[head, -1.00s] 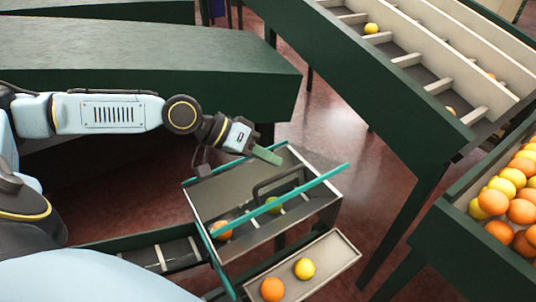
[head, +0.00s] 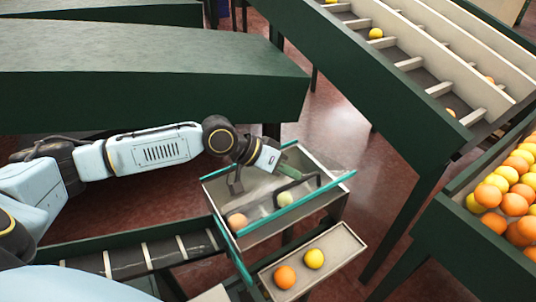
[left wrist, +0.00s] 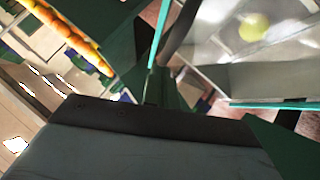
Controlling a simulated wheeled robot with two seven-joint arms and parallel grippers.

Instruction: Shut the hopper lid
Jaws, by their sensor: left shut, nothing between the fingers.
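The hopper (head: 322,205) is a grey box with teal edges in the middle of the head view. A clear panel with a teal edge (head: 320,191) and a dark handle (head: 300,184) appears to be its lid. Its exact tilt is hard to tell. An orange (head: 237,221) and a yellow fruit (head: 285,199) show pale and hazy behind the panel. My left gripper (head: 287,166) is shut and empty, at the hopper's back side behind the handle; contact cannot be told. The left wrist view shows the hazy panel with the yellow fruit (left wrist: 254,26) behind it. My right gripper is not in view.
A small tray (head: 343,240) with an orange and a yellow fruit is in front of the hopper. A divided conveyor (head: 400,64) and a full fruit bin (head: 462,228) stand at right. A long green table (head: 150,85) is at the back left.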

